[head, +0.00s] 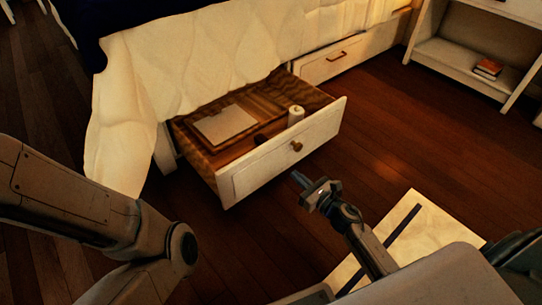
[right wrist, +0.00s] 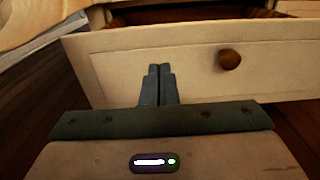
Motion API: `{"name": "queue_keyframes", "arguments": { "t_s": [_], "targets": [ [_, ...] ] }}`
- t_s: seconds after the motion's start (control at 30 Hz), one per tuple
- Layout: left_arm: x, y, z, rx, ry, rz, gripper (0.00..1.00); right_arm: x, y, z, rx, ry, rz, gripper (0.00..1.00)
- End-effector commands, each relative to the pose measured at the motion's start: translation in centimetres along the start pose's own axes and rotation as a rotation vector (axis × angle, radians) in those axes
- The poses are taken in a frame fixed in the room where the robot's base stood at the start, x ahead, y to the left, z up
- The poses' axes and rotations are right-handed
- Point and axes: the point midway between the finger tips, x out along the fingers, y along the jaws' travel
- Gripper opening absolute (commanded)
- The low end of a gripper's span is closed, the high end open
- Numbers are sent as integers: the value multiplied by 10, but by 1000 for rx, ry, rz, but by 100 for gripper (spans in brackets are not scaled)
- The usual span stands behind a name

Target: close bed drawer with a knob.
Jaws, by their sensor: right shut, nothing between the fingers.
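The bed drawer (head: 275,163) is pulled open from under the bed, its white front facing me. A round brass-brown knob (head: 296,146) sits in the middle of the front; the knob also shows in the right wrist view (right wrist: 229,59). My right gripper (head: 299,177) is shut and empty, just in front of the drawer front and below the knob. In the right wrist view its closed fingertips (right wrist: 159,70) point at the drawer front (right wrist: 120,60), left of the knob; I cannot tell whether they touch it. My left arm comes in at left; its gripper is out of view.
The open drawer holds a flat pale item (head: 226,124), a white cylinder (head: 296,115) and a dark object. A second drawer with a bar handle (head: 337,56) is shut, farther right. A white shelf (head: 455,65) with a book stands at upper right.

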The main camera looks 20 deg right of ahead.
Motion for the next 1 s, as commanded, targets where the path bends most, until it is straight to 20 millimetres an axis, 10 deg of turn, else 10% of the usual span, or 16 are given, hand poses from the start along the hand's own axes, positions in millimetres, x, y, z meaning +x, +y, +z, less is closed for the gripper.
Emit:
{"name": "queue_keyframes", "arguments": {
  "t_s": [0.5,1.0],
  "targets": [
    [-8,-3,-3,3,-13,2,82,103,1,1,6,-5,2,0],
    [-12,-4,-4,4,-21,2,82,126,1,2,7,-3,2,0]
  ]
}}
